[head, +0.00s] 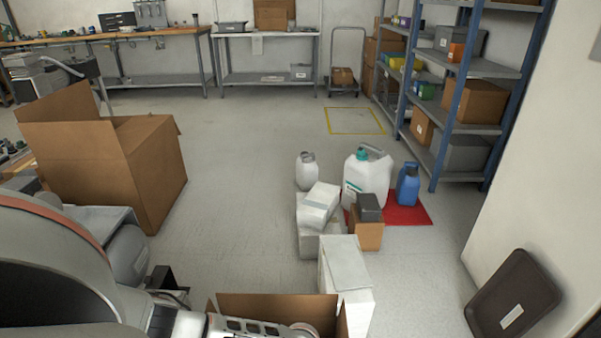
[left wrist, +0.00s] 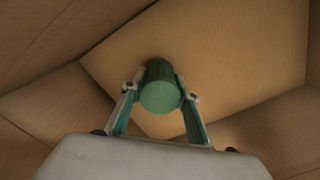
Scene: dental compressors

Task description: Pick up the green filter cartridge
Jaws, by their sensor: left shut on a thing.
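The green filter cartridge (left wrist: 160,93) shows in the left wrist view as a short green cylinder with a flat round end facing the camera. My left gripper (left wrist: 160,90) is shut on it, with one finger on each side. Brown cardboard walls surround the cartridge and fingers. In the head view my left arm reaches into an open cardboard box (head: 262,305) at the bottom edge. The cartridge and the fingertips are hidden there. My right gripper is in neither view.
A white box (head: 345,270) stands right beside the open box. A large cardboard box (head: 150,165) is at left. A white jug (head: 366,178) and blue bottle (head: 408,185) stand on a red mat (head: 413,212). Shelves (head: 470,70) line the right wall. The middle floor is clear.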

